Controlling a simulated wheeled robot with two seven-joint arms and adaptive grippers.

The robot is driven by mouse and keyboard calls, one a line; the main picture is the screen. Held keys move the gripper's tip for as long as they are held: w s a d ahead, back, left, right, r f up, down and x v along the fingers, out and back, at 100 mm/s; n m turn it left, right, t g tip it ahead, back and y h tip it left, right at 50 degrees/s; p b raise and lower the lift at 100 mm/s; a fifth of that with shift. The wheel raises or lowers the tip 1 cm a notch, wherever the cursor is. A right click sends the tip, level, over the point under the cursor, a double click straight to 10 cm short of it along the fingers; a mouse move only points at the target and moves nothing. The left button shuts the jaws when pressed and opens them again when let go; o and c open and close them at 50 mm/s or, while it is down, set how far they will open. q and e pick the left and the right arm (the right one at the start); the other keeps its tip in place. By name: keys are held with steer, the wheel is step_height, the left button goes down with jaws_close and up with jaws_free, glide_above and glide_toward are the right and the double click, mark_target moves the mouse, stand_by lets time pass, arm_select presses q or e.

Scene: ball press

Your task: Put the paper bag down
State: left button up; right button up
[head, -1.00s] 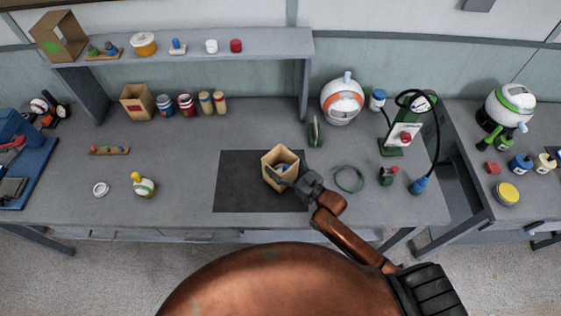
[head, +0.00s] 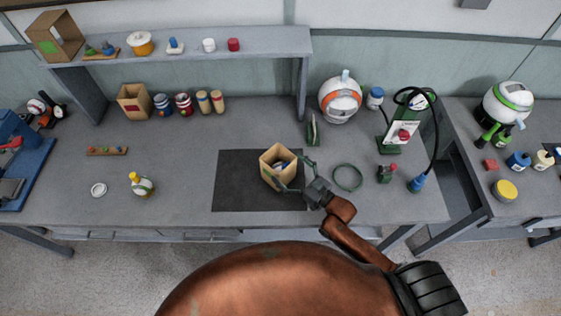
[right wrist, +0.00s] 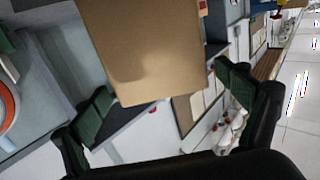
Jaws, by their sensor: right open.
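The paper bag (head: 269,177) stands upright on the dark mat (head: 232,190) in the head view, its top open with some small items showing inside. My right gripper (head: 296,175) is just to the right of the bag, with its green fingers spread wide. In the right wrist view the bag's plain brown side (right wrist: 150,50) fills the upper middle, beyond the open fingers (right wrist: 165,100). The fingers look clear of the bag. My left gripper is not in view.
A green ring (head: 348,178) lies to the right of the mat, with a small green-and-red item (head: 387,173) beyond it. A green stapler-like item (head: 313,131) stands behind the mat. A yellow-capped bottle (head: 142,186) is at the left. The bench between bottle and mat is clear.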

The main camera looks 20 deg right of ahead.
steer(key=v, duration=0.7)
steer(key=shift+s, duration=0.25)
